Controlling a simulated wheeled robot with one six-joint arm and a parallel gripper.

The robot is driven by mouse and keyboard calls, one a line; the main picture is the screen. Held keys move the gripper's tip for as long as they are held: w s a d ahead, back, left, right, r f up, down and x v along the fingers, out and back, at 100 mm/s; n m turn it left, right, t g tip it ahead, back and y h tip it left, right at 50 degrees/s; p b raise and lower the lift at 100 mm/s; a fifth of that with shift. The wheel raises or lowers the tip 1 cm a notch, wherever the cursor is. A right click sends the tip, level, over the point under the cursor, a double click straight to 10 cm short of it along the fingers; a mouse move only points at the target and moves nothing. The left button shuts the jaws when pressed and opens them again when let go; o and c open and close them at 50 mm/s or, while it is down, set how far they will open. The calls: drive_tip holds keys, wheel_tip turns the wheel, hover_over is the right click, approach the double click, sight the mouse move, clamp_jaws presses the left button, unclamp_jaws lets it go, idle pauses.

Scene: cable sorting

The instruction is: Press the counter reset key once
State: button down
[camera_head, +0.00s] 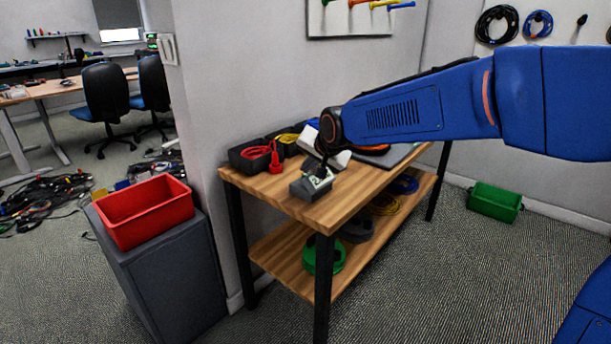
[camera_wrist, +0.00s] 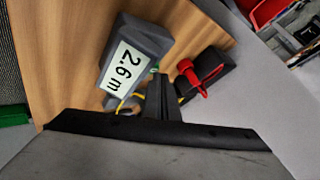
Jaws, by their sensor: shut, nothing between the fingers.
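The counter (camera_head: 303,190) is a grey box near the front left of the wooden workbench. In the wrist view, its body (camera_wrist: 146,36) carries a white display (camera_wrist: 122,72) that reads 2.6 m. My gripper (camera_head: 322,172) is over the counter, pointing down, and is small and dark in the head view. In the wrist view, my gripper (camera_wrist: 158,78) has its two dark fingers together with nothing between them. The tips lie beside the counter's lower right edge in the picture. A small green spot (camera_wrist: 155,69) shows at the tips; I cannot tell whether it is the reset key or whether they touch it.
A red connector with cable (camera_head: 275,160) lies by dark bins at the bench's back left; its red plug (camera_wrist: 193,78) is close to my fingers in the wrist view. A red bin (camera_head: 145,213) stands on a grey cabinet. The bench's front right top (camera_head: 345,195) is clear.

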drive_tip(key=shift+f, duration=0.4)
idle(0.4)
drive_tip(key=shift+r, duration=0.95)
wheel_tip(320, 180, up, 5)
drive_tip(key=shift+r, duration=0.1)
idle(0.6)
idle(0.5)
